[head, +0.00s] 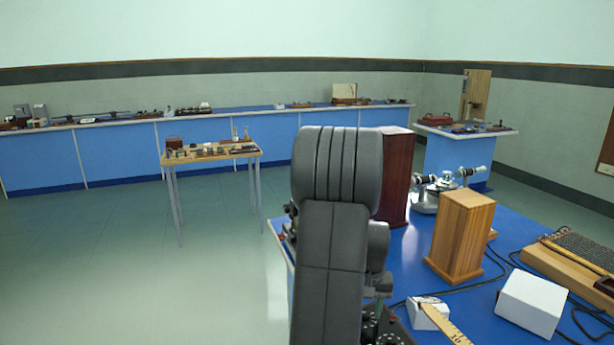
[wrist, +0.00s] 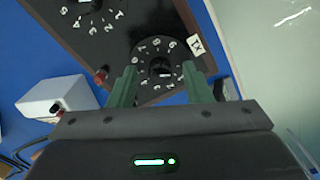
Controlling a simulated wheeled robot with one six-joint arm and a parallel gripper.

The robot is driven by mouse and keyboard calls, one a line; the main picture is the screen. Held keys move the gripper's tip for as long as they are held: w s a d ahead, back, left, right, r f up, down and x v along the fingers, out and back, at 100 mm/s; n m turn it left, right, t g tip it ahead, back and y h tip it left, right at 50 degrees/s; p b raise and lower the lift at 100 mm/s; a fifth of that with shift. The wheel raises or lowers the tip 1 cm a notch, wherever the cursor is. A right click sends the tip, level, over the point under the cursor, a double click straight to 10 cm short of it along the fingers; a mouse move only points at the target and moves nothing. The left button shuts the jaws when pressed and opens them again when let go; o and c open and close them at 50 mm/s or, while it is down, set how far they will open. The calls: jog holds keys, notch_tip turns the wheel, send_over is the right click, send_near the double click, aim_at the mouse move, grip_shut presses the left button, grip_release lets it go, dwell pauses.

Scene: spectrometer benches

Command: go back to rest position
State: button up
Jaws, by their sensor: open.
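My gripper (wrist: 160,72) shows in the wrist view with its two green fingers apart and nothing held between them. A black numbered dial (wrist: 148,50) with a small central knob lies on a dark box (wrist: 105,55) beyond the fingertips. The fingers appear on either side of the dial; I cannot tell whether they touch it.
A blue bench (head: 400,255) carries a wooden box (head: 461,236), a dark red cabinet (head: 397,170), a white box (head: 532,303) and cables. A white box also shows in the wrist view (wrist: 60,98). A small wooden table (head: 212,154) stands behind left. The left floor is clear.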

jog(key=m, duration=0.4)
jog(key=shift+m, duration=0.4)
jog(key=m, duration=0.5)
dwell(0.4)
